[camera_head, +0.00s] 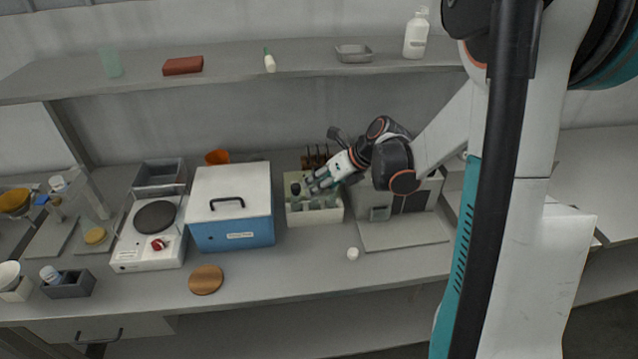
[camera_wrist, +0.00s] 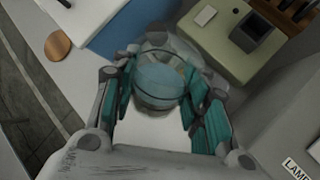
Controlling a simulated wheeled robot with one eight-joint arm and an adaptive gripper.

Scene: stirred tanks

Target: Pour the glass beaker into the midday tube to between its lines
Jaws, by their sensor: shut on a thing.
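My gripper (camera_head: 318,184) is shut on the clear glass beaker (camera_wrist: 158,82), which shows between the two teal-lined fingers in the wrist view. Bluish liquid shows in the beaker. I cannot tell which thing is the midday tube, and no lines on a tube can be read.
A blue box with white lid (camera_head: 231,208) stands left of the cream box. A dark wooden rack (camera_head: 315,157) is behind it, and a grey instrument (camera_head: 419,197) is to the right. A round wooden disc (camera_head: 206,280) and small white cap (camera_head: 352,253) lie in front. The front bench is mostly clear.

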